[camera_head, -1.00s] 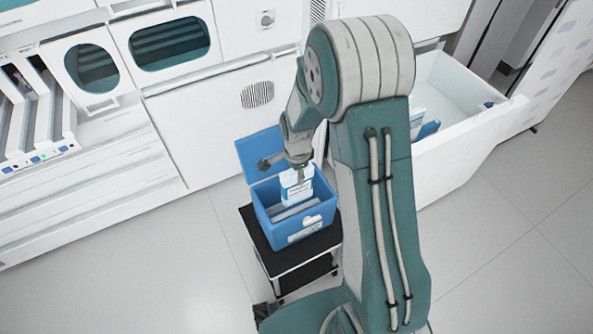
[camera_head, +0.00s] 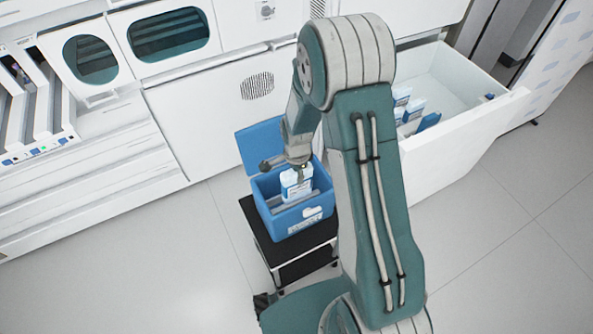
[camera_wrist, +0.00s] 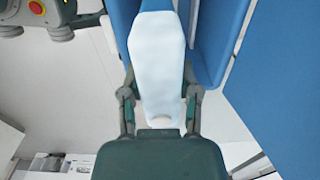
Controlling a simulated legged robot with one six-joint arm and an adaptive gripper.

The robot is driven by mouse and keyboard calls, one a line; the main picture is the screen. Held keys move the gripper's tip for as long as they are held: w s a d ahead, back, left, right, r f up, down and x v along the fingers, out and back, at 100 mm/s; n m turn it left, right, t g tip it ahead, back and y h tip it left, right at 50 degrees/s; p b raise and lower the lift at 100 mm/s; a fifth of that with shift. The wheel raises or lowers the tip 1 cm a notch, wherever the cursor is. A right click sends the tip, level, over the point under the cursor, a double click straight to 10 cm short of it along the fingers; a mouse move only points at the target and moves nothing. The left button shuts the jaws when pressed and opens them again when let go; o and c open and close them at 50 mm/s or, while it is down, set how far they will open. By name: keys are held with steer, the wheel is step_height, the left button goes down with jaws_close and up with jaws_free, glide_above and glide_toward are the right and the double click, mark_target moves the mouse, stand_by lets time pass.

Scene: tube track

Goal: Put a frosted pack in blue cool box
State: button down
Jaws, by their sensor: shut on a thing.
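The blue cool box (camera_head: 292,222) stands with its lid (camera_head: 260,147) open at the back left. My gripper (camera_head: 301,172) is shut on a white frosted pack (camera_head: 296,185) and holds it upright in the box opening. Whether the pack touches the bottom is hidden. In the wrist view the pack (camera_wrist: 157,62) lies between the two fingers of my gripper (camera_wrist: 160,105), with the blue box wall (camera_wrist: 208,45) close on its right. More white-and-blue packs (camera_head: 412,108) are in the open drawer at right, partly hidden behind my arm.
The box sits on a small black wheeled cart (camera_head: 300,250). The open white drawer (camera_head: 455,140) juts out at right. White cabinets line the back, and the grey floor at left (camera_head: 120,270) is clear.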

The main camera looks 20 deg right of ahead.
mark_target(297, 194)
steer(key=shift+f, duration=1.5)
steer(key=shift+d+f, duration=0.1)
steer(key=shift+f, duration=1.6)
steer(key=shift+f, duration=1.15)
steer(key=shift+f, duration=1.55)
